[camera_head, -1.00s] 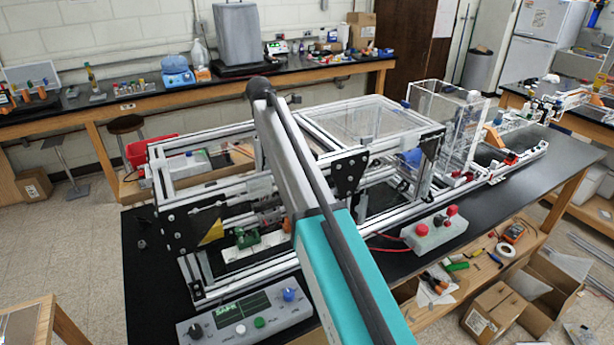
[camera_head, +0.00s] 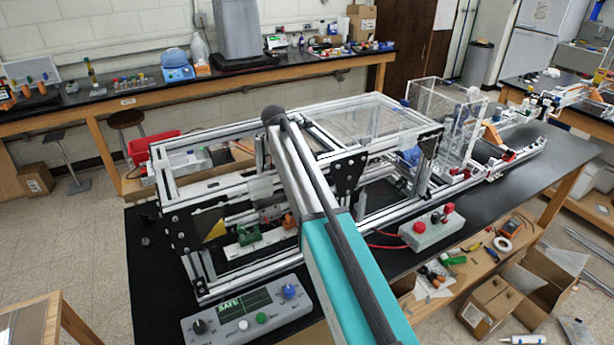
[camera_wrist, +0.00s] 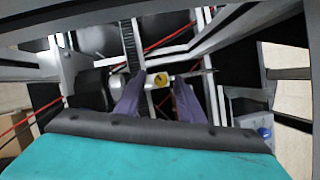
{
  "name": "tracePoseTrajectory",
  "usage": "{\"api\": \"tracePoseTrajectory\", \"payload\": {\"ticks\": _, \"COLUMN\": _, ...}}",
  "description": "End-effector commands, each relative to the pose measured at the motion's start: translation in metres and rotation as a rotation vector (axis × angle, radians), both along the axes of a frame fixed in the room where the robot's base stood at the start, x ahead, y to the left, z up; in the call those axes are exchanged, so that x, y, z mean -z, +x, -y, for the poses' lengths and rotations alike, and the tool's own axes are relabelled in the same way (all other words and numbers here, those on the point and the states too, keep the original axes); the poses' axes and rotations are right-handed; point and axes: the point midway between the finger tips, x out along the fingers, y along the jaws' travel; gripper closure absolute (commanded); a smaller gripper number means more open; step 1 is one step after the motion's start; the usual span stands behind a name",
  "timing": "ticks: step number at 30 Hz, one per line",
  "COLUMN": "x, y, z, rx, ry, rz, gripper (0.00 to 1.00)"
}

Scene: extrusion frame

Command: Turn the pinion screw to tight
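In the wrist view, a yellow round knob-like end (camera_wrist: 160,79), perhaps the pinion screw, sits on a pale horizontal bar, beside a dark toothed rack (camera_wrist: 129,45). My gripper (camera_wrist: 159,80) has two purple fingers pointing at the bar, spread apart with a gap between them. The yellow end shows in that gap near the fingertips; I cannot tell whether either finger touches it. In the head view, my grey and teal arm reaches over the aluminium extrusion frame (camera_head: 215,141), and my gripper is hidden there.
A panel (camera_head: 244,312) reading SAFE stands at the front left of the black bench. A grey box with red buttons (camera_head: 432,229) stands right of my arm. Rails and red cables (camera_wrist: 182,33) crowd the space around my fingers. A clear-walled box (camera_head: 440,105) stands at the back right.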

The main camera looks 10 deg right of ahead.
Motion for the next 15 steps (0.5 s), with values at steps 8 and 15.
{"api": "tracePoseTrajectory", "payload": {"ticks": 8, "x": -0.0002, "y": 0.0001, "z": -0.0003, "rx": 0.000, "ry": 0.000, "rz": 0.000, "gripper": 0.82}}
{"api": "tracePoseTrajectory", "payload": {"ticks": 15, "x": -0.0006, "y": 0.0006, "z": 0.0044, "rx": 0.000, "ry": -0.001, "rz": 0.002, "gripper": 1.00}}
